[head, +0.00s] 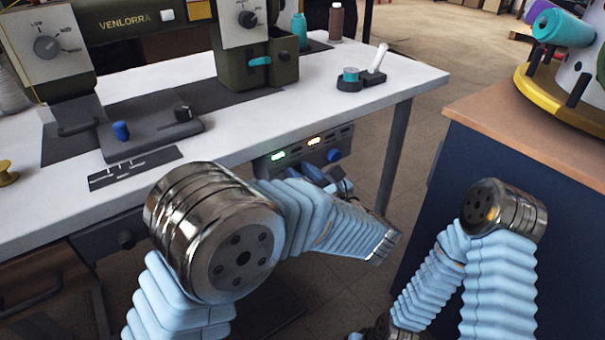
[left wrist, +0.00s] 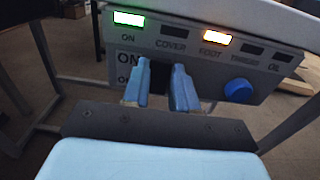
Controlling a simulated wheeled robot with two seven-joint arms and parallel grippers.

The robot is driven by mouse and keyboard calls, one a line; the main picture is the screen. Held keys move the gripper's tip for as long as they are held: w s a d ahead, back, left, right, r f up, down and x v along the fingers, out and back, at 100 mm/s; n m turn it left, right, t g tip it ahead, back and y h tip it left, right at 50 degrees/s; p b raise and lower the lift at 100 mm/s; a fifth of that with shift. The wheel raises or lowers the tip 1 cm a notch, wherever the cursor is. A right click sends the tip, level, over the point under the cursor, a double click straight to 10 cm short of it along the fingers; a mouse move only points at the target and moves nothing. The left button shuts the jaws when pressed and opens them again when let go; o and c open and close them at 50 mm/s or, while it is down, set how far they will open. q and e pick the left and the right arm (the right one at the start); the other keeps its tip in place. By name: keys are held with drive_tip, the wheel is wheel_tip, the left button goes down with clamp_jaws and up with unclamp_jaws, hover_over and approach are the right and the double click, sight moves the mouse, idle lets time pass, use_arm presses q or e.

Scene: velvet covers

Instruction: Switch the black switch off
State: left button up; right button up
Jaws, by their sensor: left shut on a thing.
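The control panel (head: 293,152) hangs under the front edge of the white table. It also shows in the left wrist view (left wrist: 206,66), with a lit green lamp (left wrist: 129,19) labelled ON and a lit orange lamp (left wrist: 217,38) labelled FOOT. The black switch (left wrist: 159,76) is a dark shape between my blue fingertips, beside a partly covered ON label; its position is hard to read. My left gripper (left wrist: 160,86) is shut on it, with a finger on each side. In the head view, my left gripper (head: 325,180) reaches the panel. My right gripper is out of view.
A blue knob (left wrist: 238,90) sits on the panel right of my fingers. The white table (head: 340,95) carries a sewing machine (head: 60,45) above. A table leg (head: 393,150) stands to the right. A dark blue cabinet (head: 520,210) stands further right.

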use_arm(q)
clamp_jaws()
drive_tip(key=shift+s+d+f+t+y+b, duration=0.1)
drive_tip(key=shift+f+t+y+b, duration=0.3)
drive_tip(key=shift+t+y+b, duration=0.5)
drive_tip(key=o, duration=0.6)
unclamp_jaws()
drive_tip(key=v, duration=1.4)
